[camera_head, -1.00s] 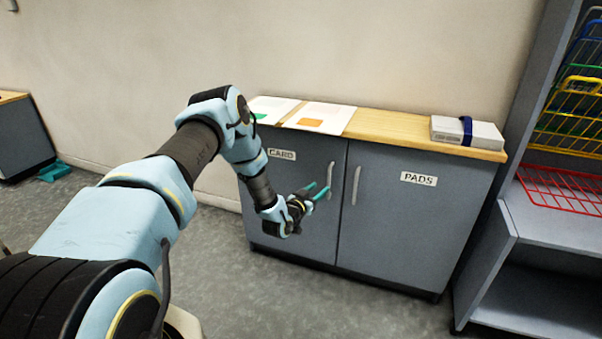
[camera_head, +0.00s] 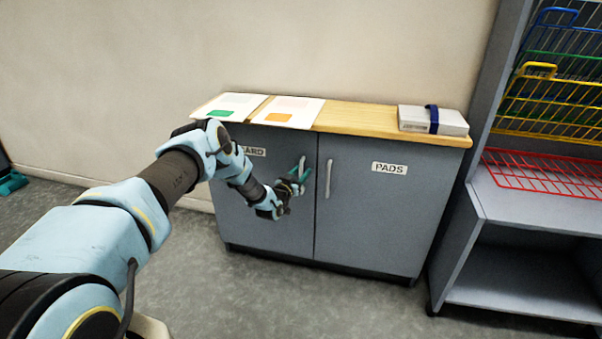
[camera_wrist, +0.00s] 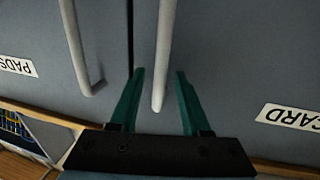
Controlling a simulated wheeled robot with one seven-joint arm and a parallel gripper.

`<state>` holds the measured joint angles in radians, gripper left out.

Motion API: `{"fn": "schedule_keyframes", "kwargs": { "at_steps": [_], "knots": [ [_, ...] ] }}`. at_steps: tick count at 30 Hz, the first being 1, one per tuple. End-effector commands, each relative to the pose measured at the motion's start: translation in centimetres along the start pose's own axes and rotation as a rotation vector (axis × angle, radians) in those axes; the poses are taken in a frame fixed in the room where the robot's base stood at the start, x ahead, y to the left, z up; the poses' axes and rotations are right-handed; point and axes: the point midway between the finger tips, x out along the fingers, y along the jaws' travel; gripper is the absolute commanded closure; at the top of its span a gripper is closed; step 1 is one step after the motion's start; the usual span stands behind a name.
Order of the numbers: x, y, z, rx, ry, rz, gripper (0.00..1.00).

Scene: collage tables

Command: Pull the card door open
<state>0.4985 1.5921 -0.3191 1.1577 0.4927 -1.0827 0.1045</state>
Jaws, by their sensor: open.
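The grey card door (camera_head: 260,215) is the left door of the low cabinet and is shut. My gripper (camera_head: 303,172) is open at the card door's upright handle (camera_head: 302,166). In the wrist view, the pale handle (camera_wrist: 163,60) stands between the two green fingers of my gripper (camera_wrist: 158,75), with a gap on each side. Whether the fingertips reach past the bar's depth is hard to tell.
The pads door (camera_head: 375,205), with its own handle (camera_head: 328,179), is shut close beside it. Two sheets and a strapped box (camera_head: 433,119) lie on the wooden top (camera_head: 365,119). A shelf unit with a red wire rack (camera_head: 540,175) stands right. The floor in front is clear.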

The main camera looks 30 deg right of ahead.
Motion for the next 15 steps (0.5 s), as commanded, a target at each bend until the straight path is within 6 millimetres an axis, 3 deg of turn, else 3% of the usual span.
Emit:
{"fn": "schedule_keyframes", "kwargs": {
  "at_steps": [10,15],
  "knots": [
    [0.29,0.03,0.01,-0.001,0.0,0.0,0.54],
    [0.27,0.02,0.01,-0.001,0.0,0.0,0.73]
  ]
}}
